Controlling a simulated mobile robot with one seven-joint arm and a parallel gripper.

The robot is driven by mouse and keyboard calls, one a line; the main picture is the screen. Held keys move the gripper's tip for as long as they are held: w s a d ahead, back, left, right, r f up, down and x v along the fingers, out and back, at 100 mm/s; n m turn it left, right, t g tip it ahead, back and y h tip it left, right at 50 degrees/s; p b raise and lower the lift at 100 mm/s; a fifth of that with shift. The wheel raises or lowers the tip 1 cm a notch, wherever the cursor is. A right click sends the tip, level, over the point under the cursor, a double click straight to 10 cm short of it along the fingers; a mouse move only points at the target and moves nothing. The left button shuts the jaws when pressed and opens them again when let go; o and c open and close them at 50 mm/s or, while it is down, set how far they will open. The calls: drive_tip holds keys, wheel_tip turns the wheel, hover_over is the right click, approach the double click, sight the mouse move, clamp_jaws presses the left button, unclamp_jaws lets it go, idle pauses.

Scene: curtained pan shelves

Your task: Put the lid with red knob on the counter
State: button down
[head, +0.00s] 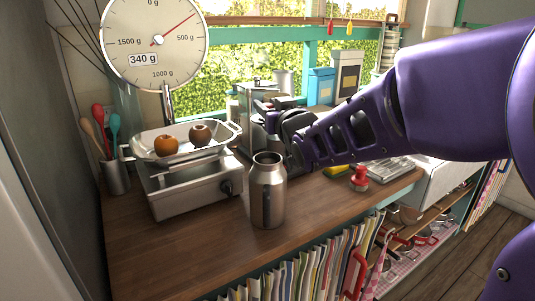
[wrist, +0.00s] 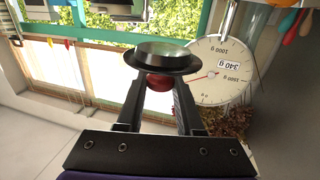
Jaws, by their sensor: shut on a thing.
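My gripper (head: 272,106) is in the air over the back of the wooden counter (head: 185,245), reaching in from the right. In the wrist view my gripper (wrist: 159,88) is shut on the red knob of a dark round lid (wrist: 162,58). The knob sits between the two fingertips and the lid's disc lies just beyond them. In the head view I cannot make out the lid clearly among the dark gripper parts and the metal things behind.
A kitchen scale (head: 190,185) with two round fruits stands left. A metal canister (head: 267,190) stands in front of my gripper. A small red item (head: 360,178) is further right. Utensils stand in a cup (head: 116,178). The counter's front left is clear.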

wheel_tip(320, 180, down, 10)
drive_tip(key=b, duration=0.6)
drive_tip(key=shift+r, duration=0.2)
drive_tip(key=shift+f, duration=0.1)
drive_tip(key=shift+f, duration=0.1)
drive_tip(key=c, duration=0.5)
unclamp_jaws()
drive_tip(key=shift+c, duration=0.2)
drive_tip(key=shift+p, duration=0.35)
